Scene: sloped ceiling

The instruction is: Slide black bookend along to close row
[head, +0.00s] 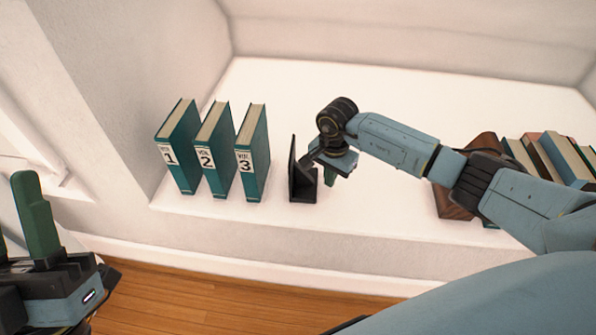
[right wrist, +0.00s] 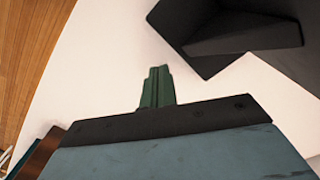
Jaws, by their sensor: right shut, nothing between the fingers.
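The black bookend (head: 293,172) stands upright on the white ledge, to the right of the teal books, with a bare gap between it and the VOL 3 book (head: 254,155). The VOL 2 (head: 215,150) and VOL 1 (head: 178,148) books stand left of it, with small gaps. My right gripper (head: 329,178) is shut and empty, low on the bookend's right side. In the right wrist view its green fingers (right wrist: 157,85) are together, apart from the bookend (right wrist: 245,35). My left gripper (head: 15,220) is at the left edge, fingers apart, away from the books.
A brown wooden bookend (head: 453,201) and several other books (head: 548,158) stand at the right of the ledge (head: 380,225), partly behind my right arm. A wall rises left of the VOL 1 book. The ledge's front edge drops toward the wooden floor (head: 200,298).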

